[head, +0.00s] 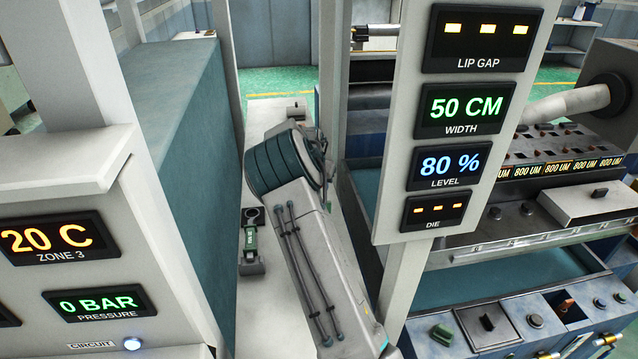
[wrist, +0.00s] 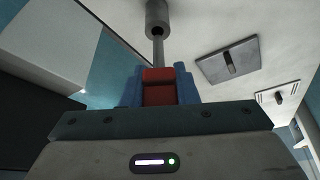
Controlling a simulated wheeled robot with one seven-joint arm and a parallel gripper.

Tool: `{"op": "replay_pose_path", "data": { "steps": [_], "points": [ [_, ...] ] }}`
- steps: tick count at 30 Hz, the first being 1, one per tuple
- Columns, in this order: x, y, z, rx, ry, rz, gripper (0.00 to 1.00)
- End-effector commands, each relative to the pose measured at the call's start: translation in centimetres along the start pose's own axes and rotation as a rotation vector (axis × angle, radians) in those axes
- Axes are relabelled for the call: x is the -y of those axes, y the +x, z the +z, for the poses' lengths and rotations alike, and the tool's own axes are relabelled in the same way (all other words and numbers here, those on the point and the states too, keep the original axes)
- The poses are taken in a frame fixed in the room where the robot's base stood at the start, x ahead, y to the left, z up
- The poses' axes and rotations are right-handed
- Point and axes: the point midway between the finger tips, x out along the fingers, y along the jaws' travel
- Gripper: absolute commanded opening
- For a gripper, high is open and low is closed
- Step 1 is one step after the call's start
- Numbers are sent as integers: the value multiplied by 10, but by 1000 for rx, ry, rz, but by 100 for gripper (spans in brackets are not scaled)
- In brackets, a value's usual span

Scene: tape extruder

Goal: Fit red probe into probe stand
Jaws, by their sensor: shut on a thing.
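In the wrist view my gripper (wrist: 158,76) has its blue fingers shut on the red block of the red probe (wrist: 159,95). A thin grey rod (wrist: 158,52) runs from the block away from the gripper. The rod's far end meets or overlaps the dark opening of a grey cylinder (wrist: 158,14) at the top of the picture. I cannot tell whether the rod is inside it, or whether the cylinder is part of the probe or of the stand. I cannot make out the probe stand for certain. In the head view my arm hides the gripper and probe.
My arm lies in a narrow gap between the left cabinet's teal side (head: 185,130) and the display column (head: 462,110). A small green-bodied device (head: 250,243) sits on the pale surface left of my arm. Flat plates with slots (wrist: 228,61) show right in the wrist view.

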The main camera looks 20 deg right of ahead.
Motion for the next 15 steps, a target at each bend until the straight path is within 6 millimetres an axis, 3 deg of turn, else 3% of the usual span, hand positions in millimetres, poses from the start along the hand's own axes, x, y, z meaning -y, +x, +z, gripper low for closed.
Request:
{"op": "replay_pose_path", "data": {
  "steps": [15],
  "points": [
    [0,13,6,0,0,1,5]
  ]
}}
